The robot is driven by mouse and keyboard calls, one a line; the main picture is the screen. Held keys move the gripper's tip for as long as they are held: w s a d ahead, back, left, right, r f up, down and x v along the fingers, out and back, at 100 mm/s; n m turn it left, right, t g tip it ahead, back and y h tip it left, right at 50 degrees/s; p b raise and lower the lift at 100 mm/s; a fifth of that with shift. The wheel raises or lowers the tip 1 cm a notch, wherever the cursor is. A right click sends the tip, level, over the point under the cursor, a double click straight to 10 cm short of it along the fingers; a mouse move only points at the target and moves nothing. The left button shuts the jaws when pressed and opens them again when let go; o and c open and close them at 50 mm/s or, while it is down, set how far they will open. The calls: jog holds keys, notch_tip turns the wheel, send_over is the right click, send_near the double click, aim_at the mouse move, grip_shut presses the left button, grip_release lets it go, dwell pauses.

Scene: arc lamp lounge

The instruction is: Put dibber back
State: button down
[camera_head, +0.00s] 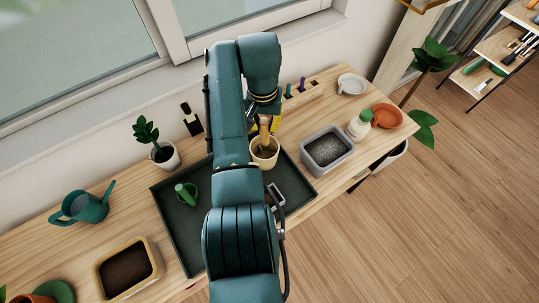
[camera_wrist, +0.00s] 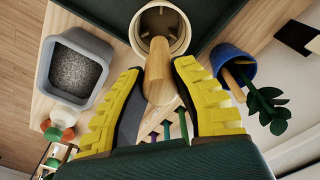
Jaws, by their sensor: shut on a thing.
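The dibber is a tan wooden rod (camera_wrist: 158,72) between the yellow fingers of my gripper (camera_wrist: 158,82). My gripper is shut on it. Its far end points into a cream pot (camera_wrist: 171,14), whose inside looks brown. I cannot tell whether the tip touches anything inside. In the head view my gripper (camera_head: 264,121) is above the cream pot (camera_head: 264,160), with the dibber (camera_head: 264,134) pointing down. A pale wooden rack (camera_head: 312,93) with green and purple tools stands behind and to the right. My arm hides part of the bench.
A grey bin of gravel (camera_head: 327,149), a white bottle with a green cap (camera_head: 359,126) and a terracotta dish (camera_head: 387,116) stand right. A potted plant (camera_head: 164,154) stands left.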

aim_at(264, 144)
notch_tip(264, 144, down, 10)
jog(key=shift+s+a+r+b, duration=0.15)
jog(key=shift+r+b, duration=0.1)
jog(key=shift+b, duration=0.7)
jog(key=shift+f, duration=0.2)
jog(key=c, duration=1)
grip_release()
jog(key=shift+r, duration=0.1)
